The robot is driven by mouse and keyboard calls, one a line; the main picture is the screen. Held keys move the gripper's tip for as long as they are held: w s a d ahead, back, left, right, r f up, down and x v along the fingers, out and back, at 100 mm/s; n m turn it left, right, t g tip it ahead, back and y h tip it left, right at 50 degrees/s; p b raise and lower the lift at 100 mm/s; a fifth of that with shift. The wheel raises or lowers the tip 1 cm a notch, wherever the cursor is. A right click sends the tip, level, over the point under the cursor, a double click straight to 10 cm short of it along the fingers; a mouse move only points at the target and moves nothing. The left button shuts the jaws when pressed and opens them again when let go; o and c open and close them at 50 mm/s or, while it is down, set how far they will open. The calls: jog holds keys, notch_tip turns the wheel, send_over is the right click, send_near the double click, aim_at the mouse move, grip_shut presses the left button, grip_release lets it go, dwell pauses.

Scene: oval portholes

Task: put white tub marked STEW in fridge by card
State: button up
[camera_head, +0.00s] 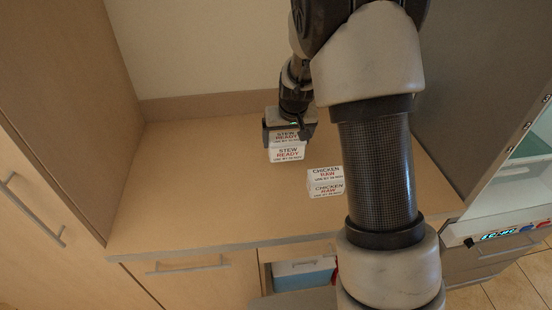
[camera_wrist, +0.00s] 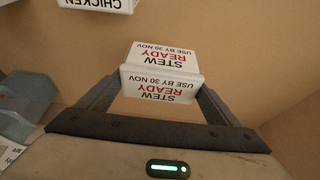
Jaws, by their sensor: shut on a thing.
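The white tub marked STEW (camera_head: 286,154) also reads READY and USE BY 30 NOV. It shows large in the wrist view (camera_wrist: 158,84), between the fingers. My gripper (camera_head: 290,136) is shut on it, one finger at each side, over the wooden counter. I cannot tell whether the tub touches the counter. The fridge (camera_head: 510,200) is at the right edge, its pale inside partly in view, with a lit display on its front edge. The card is not readable in either view.
A white tub marked CHICKEN RAW (camera_head: 325,182) stands on the counter (camera_head: 190,190) to the right of the stew, close to my arm; it also shows in the wrist view (camera_wrist: 98,5). A drawer below (camera_head: 300,275) is partly open. The counter's left side is clear.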

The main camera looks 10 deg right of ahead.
aim_at(287, 158)
jog(key=shift+d+f, duration=0.1)
jog(key=shift+f, duration=3.5)
jog(key=shift+f, duration=0.2)
jog(key=o, duration=1.2)
